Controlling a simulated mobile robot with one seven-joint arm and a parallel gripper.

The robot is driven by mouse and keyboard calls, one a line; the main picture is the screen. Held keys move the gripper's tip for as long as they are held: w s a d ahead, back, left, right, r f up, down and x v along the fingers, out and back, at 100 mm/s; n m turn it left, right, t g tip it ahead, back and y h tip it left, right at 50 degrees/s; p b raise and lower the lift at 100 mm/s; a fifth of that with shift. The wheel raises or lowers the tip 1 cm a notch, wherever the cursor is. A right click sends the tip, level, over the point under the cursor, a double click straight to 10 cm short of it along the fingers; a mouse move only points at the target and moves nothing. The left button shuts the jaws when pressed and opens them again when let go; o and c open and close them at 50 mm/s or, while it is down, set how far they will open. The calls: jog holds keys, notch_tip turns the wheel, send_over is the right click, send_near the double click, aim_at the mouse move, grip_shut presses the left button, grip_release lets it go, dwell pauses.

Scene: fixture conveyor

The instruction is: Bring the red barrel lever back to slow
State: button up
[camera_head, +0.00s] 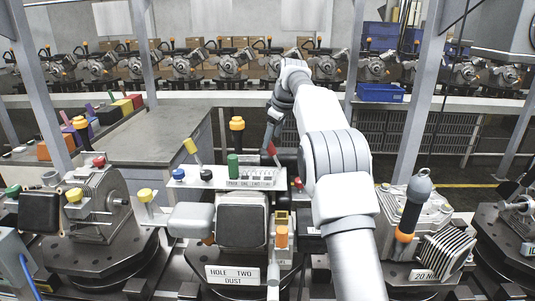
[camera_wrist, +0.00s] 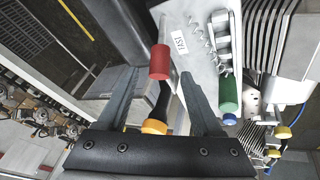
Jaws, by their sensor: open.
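The red barrel (camera_wrist: 160,62) shows in the wrist view as a short upright cylinder. A black stem with an orange-yellow collar (camera_wrist: 154,126) shows below it, between the fingers. My gripper (camera_wrist: 158,74) is open, with one finger on each side of the barrel near its lower end. I cannot tell whether either finger touches it. In the head view the red barrel (camera_head: 271,149) is a small patch behind the white plate (camera_head: 188,180), partly hidden by my gripper (camera_head: 269,138). The slow marking cannot be made out.
A green barrel (camera_wrist: 229,95) stands right of the fingers; it also shows on the plate in the head view (camera_head: 233,165). A yellow-tipped lever (camera_head: 191,148) and an orange-topped post (camera_head: 237,130) stand nearby. A grey bench (camera_head: 150,150) lies behind left.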

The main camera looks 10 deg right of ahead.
aim_at(273, 154)
jog(key=x, duration=0.8)
jog(key=shift+f+p, duration=0.15)
jog(key=shift+p, duration=0.25)
grip_shut()
dwell(0.9)
